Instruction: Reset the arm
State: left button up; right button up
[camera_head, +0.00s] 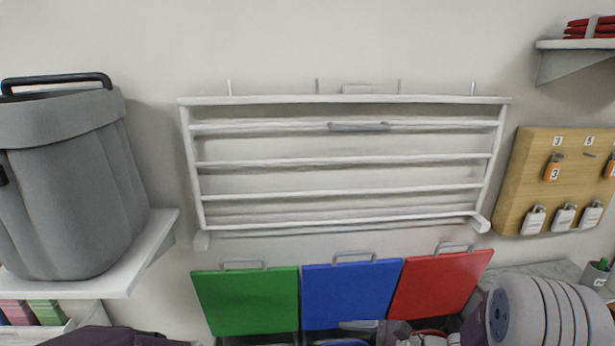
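Neither gripper shows in the head view, and no fingertips can be made out. A grey and white ringed rounded shape fills the bottom right corner; I cannot tell whether it is part of my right arm. A dark shape is cut off at the bottom left edge.
A white wall rack (340,160) hangs in the middle. Below it are green (247,300), blue (350,292) and red (440,283) lids with handles. A grey bin (75,185) stands on a left shelf (150,250). A wooden tag board (535,165) hangs right, below a shelf (565,44).

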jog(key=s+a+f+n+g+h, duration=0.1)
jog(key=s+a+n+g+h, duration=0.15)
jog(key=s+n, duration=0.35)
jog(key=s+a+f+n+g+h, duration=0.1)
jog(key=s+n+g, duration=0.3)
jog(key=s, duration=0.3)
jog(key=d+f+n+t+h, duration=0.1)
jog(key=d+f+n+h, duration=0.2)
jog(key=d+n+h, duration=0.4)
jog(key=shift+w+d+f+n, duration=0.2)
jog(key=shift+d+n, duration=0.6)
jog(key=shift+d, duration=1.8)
